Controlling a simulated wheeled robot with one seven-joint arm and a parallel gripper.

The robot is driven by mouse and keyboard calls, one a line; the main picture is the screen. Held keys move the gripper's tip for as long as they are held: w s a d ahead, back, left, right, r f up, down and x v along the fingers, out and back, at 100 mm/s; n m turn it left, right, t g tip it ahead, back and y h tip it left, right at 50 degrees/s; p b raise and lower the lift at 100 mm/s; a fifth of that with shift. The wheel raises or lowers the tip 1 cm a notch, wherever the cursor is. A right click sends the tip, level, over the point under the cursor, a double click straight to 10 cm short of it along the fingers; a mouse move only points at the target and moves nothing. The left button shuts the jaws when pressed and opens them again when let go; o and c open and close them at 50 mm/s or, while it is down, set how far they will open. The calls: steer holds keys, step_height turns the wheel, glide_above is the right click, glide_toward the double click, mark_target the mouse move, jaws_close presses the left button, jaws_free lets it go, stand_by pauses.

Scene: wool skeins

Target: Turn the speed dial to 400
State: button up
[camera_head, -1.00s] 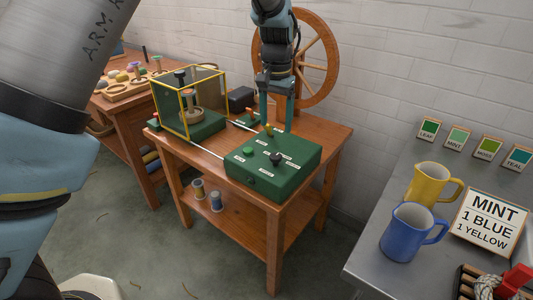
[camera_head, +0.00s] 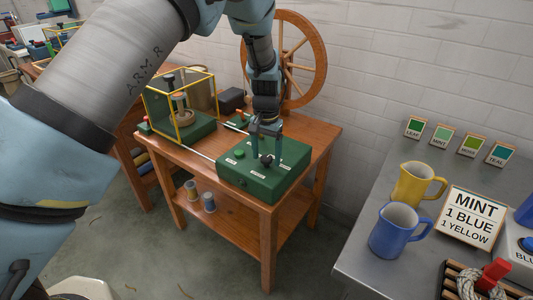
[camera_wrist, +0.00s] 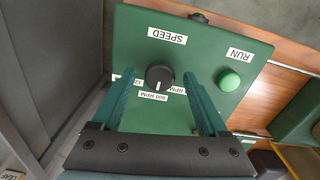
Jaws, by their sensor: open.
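The speed dial (camera_head: 267,160) is a black round knob on top of the green control box (camera_head: 243,186). In the wrist view the dial (camera_wrist: 159,77) has a short white mark pointing toward the bottom of the picture, near a label reading 800 RPM (camera_wrist: 153,96). Other speed labels beside it are partly hidden by my fingers. My gripper (camera_head: 266,152) points down over the box. Its two teal fingers (camera_wrist: 161,76) are open, one on each side of the dial, with gaps between. I cannot tell whether the tips are level with the knob.
A green RUN button (camera_wrist: 229,80) sits on the same box, away from the fingers. A yellow-framed clear guard (camera_head: 181,107) stands at the left of the wooden table (camera_head: 268,215). A spinning wheel (camera_head: 312,60) stands behind. Yellow (camera_head: 414,186) and blue (camera_head: 394,232) jugs stand on the right counter.

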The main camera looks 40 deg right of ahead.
steer(key=shift+c, duration=0.4)
jaws_close()
stand_by(0.4)
steer(key=n, duration=0.6)
steer(key=shift+r+p, duration=0.1)
steer(key=shift+p, duration=0.2)
steer(key=n, duration=0.5)
steer(key=shift+n+p, duration=0.35)
steer(key=shift+n, duration=0.05)
steer(key=shift+w, duration=0.1)
steer(key=shift+o, duration=0.4)
jaws_free()
